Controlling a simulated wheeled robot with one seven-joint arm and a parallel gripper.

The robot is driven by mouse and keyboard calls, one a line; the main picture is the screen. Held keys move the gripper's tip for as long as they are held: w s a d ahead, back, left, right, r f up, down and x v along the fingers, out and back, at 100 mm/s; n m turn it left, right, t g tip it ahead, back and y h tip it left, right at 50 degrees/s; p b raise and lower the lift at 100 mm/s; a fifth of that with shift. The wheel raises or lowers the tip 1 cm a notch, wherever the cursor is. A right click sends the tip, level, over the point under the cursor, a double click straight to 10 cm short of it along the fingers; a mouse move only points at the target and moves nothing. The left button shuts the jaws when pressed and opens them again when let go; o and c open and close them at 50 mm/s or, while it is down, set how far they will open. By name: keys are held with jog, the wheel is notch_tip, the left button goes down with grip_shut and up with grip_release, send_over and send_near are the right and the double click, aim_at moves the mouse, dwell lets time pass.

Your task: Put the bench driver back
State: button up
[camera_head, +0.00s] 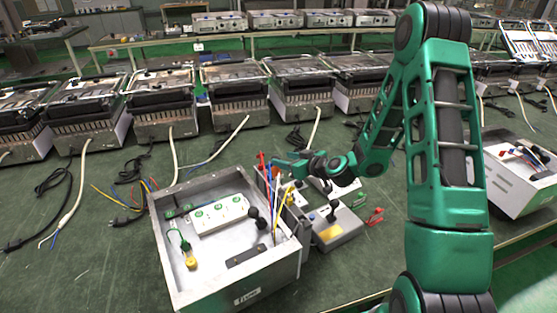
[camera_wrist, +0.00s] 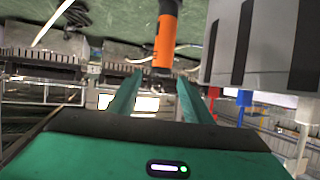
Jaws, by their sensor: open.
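A driver with an orange and black handle (camera_wrist: 166,38) shows in the wrist view, just beyond my fingertips and lined up with the gap between them. My gripper (camera_wrist: 160,95) is open, with its two green fingers apart on either side of that line. I cannot tell whether the fingers touch the handle. In the head view my gripper (camera_head: 284,164) is low over the bench, at the back right corner of the open metal tray (camera_head: 167,265).
In the wrist view a grey box with black stripes (camera_wrist: 275,45) is close on the right, with red and blue leads near it. In the head view a grey meter box (camera_head: 338,228) stands right of the tray. Heater units (camera_head: 233,95) line the back; loose cables lie left.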

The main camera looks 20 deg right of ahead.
jog(key=s+d+r+m+g+h, duration=0.1)
jog(key=s+d+r+m+g, duration=0.2)
jog(key=s, duration=1.2)
jog(key=s+d+r+m+g+h, duration=0.2)
jog(key=s+d+r+m+g, duration=0.2)
jog(key=s, duration=1.1)
jog(key=s+d+r+m+g+h, duration=0.1)
jog(key=s+d+r+m+g, duration=0.2)
jog(key=s, duration=1.2)
jog(key=d+r+g, duration=0.2)
jog(key=d+r, duration=0.3)
jog(key=shift+s+d+m+g+h, duration=0.25)
jog(key=shift+d+m+g+h, duration=0.05)
jog(key=shift+m+h, duration=0.1)
jog(key=shift+w, duration=0.15)
